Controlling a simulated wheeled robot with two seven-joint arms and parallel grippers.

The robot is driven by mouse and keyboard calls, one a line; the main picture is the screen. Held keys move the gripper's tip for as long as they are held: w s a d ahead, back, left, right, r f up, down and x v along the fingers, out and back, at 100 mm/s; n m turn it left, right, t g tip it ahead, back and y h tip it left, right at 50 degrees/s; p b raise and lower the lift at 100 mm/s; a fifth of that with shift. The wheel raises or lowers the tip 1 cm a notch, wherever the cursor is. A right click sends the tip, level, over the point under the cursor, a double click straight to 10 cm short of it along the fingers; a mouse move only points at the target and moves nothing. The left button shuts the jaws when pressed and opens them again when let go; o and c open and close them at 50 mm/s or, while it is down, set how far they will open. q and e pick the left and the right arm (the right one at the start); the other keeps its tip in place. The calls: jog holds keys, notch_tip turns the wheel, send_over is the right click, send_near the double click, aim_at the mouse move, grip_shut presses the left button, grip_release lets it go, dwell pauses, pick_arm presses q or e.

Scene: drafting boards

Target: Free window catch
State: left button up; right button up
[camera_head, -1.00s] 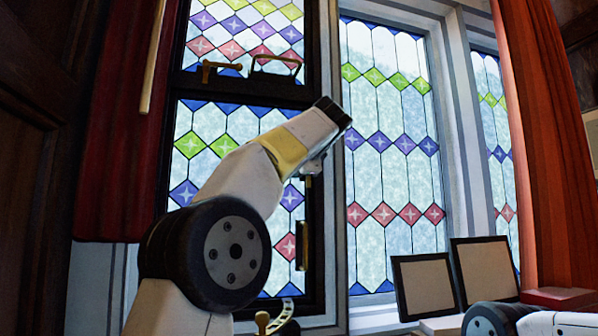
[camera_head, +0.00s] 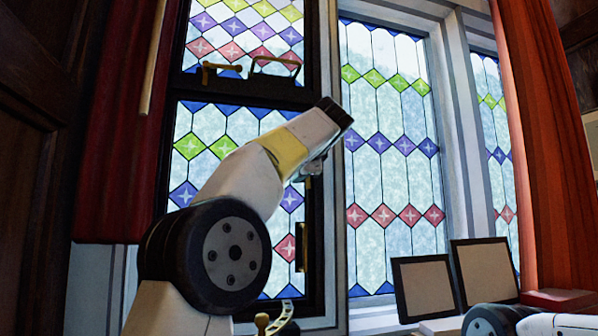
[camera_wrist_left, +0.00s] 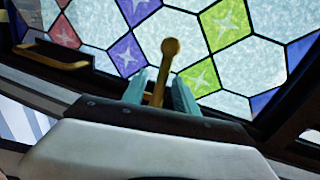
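The window catch is a brass lever with a round knob (camera_wrist_left: 168,60) on the dark window frame, seen in the left wrist view. My left gripper (camera_wrist_left: 160,84) has its two teal fingers on either side of the lever, with narrow gaps showing; firm contact is not visible. In the head view my left arm reaches up to the right edge of the stained-glass casement (camera_head: 215,125). My left wrist hides most of the gripper and catch there. My right gripper is out of view.
A brass pull handle (camera_head: 301,247) sits lower on the same frame, and brass fittings (camera_head: 275,66) sit on the upper bar. A red curtain (camera_head: 120,150) hangs left, an orange-red one (camera_head: 545,150) right. Two framed boards (camera_head: 424,287) stand at lower right, near my right arm.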

pick_arm(q)
jog(key=v, duration=0.7)
jog(key=shift+s, duration=0.2)
jog(key=shift+d, duration=0.1)
